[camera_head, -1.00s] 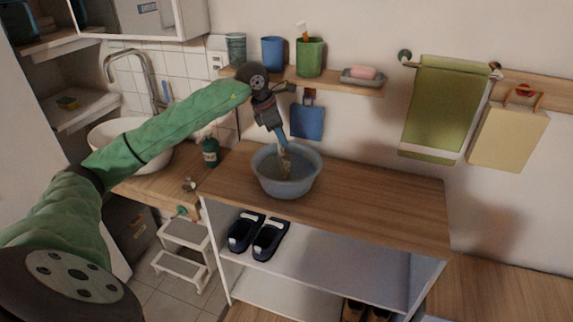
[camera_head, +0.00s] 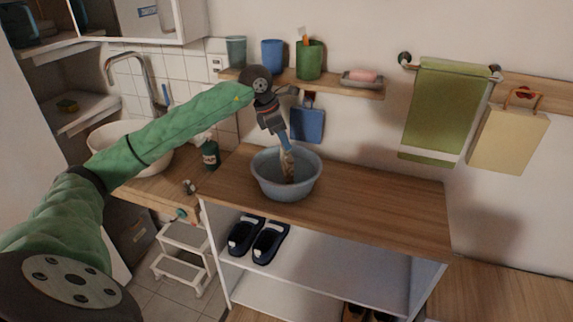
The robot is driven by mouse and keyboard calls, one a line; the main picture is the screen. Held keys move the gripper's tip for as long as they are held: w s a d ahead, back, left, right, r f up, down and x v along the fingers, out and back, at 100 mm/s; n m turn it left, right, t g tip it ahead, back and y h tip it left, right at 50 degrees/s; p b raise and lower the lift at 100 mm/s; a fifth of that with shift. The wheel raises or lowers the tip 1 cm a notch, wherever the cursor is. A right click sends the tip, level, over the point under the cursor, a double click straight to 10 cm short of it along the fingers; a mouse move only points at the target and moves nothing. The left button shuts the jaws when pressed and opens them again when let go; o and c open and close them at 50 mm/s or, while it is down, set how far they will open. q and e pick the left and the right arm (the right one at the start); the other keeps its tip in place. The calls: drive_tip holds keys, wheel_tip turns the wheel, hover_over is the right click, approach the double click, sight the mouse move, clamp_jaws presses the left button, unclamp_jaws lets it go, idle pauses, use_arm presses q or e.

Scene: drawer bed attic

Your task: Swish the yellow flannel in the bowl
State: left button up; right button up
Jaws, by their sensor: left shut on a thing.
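The blue-grey bowl (camera_head: 270,187) stands upright on the wooden top of the shelf unit. My left gripper (camera_head: 286,146) reaches down over the bowl from the upper left, its tip above the bowl's inside. It is shut on a small dull tan piece, taken as the yellow flannel (camera_head: 289,168), which hangs down into the bowl. The flannel's lower end is inside the bowl; its shape and any water are too small and dim to tell. My right gripper does not show.
A wall ledge (camera_head: 335,86) with cups and a soap dish (camera_head: 361,79) runs behind the bowl. The wooden top (camera_head: 385,195) is clear right of the bowl.

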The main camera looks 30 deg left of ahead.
use_arm(q)
drive_tip(key=shift+w+d, duration=0.2)
drive_tip(key=shift+d, duration=0.65)
drive_tip(key=a+b, duration=0.1)
drive_tip(key=a, duration=0.1)
drive_tip(key=s+a+b, duration=0.1)
drive_tip(key=shift+a, duration=0.4)
drive_tip(key=shift+w+d, duration=0.25)
drive_tip(key=shift+d, duration=0.7)
